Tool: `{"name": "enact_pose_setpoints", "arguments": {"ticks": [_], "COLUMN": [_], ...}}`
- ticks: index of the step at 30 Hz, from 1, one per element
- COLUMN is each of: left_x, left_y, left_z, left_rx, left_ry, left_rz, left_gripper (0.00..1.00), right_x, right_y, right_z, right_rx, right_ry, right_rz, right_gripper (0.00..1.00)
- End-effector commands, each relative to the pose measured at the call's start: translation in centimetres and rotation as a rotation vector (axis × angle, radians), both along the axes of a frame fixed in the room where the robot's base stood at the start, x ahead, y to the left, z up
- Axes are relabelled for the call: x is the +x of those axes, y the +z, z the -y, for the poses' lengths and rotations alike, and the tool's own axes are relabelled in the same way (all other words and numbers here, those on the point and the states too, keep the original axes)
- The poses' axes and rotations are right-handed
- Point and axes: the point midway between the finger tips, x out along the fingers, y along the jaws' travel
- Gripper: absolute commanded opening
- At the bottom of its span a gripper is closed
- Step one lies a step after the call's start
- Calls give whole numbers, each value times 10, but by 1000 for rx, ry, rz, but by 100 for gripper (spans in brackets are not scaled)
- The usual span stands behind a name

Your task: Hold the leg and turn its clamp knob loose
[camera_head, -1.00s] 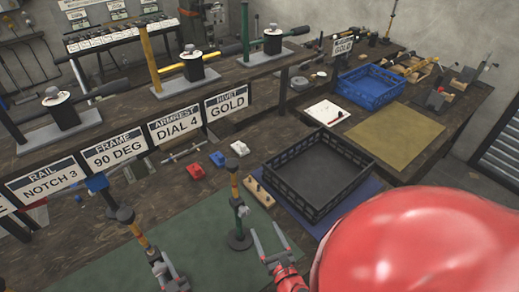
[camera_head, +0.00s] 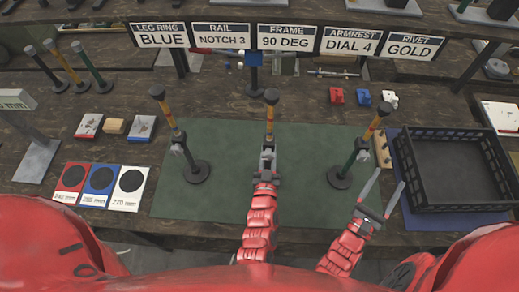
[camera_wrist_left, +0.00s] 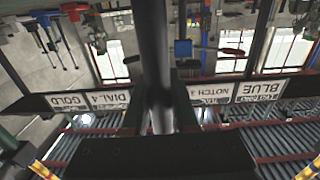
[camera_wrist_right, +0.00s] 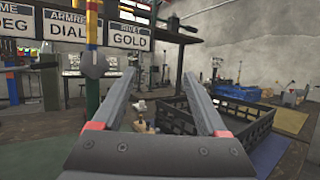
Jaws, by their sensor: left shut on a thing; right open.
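Three upright legs with orange upper tubes and dark caps stand over the green mat (camera_head: 225,205): a left leg (camera_head: 170,118), a middle leg (camera_head: 270,120) and a right leg (camera_head: 374,127). My left gripper (camera_head: 267,158) is shut on the middle leg, below its orange part; the leg's lower end and clamp knob are hard to make out behind it. A dark post (camera_wrist_left: 155,60) fills the jaws in the left wrist view. My right gripper (camera_head: 384,192) is open and empty, right of the right leg's base. Grey clamp knobs show on the left leg (camera_head: 178,149) and right leg (camera_head: 362,143).
A black crate (camera_head: 462,208) stands close to the right of my right gripper. A wooden block with pegs (camera_head: 382,152) sits beside the right leg. Colour cards (camera_head: 100,180) lie at the left. Signs (camera_head: 285,40) hang along the shelf behind. The mat between the legs is clear.

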Motion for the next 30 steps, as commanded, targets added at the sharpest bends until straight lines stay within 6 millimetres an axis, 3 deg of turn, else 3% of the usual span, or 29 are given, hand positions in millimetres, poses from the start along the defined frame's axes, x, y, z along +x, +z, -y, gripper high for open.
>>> {"name": "enact_pose_setpoints", "arguments": {"ticks": [4, 7, 12, 16, 20, 22, 27, 30], "left_x": [0, 0, 0, 0, 0, 0, 0, 0], "left_y": [1, 1, 1, 1, 1, 1, 1, 1], "left_z": [0, 0, 0, 0, 0, 0, 0, 0], "left_rx": [0, 0, 0, 0, 0, 0, 0, 0], "left_ry": [1, 1, 1, 1, 1, 1, 1, 0], "left_rz": [2, 2, 2, 2, 2, 2, 2, 1], "left_gripper": [0, 0, 0, 0, 0, 0, 0, 0], "right_x": [-11, 0, 26, 39, 43, 40, 27, 24], "right_y": [17, 53, 102, 120, 104, 81, 30, 16], "right_z": [11, -4, -58, -118, -182, -209, -235, -239], "right_rx": [-66, -243, -570, -857, -1169, -1326, -1554, -1602], "right_ry": [-103, -71, 94, 273, 512, 657, 910, 977], "right_rz": [56, 107, 183, 238, 274, 274, 244, 227], "right_gripper": [76, 76, 76, 76, 76, 76, 76, 76]}}
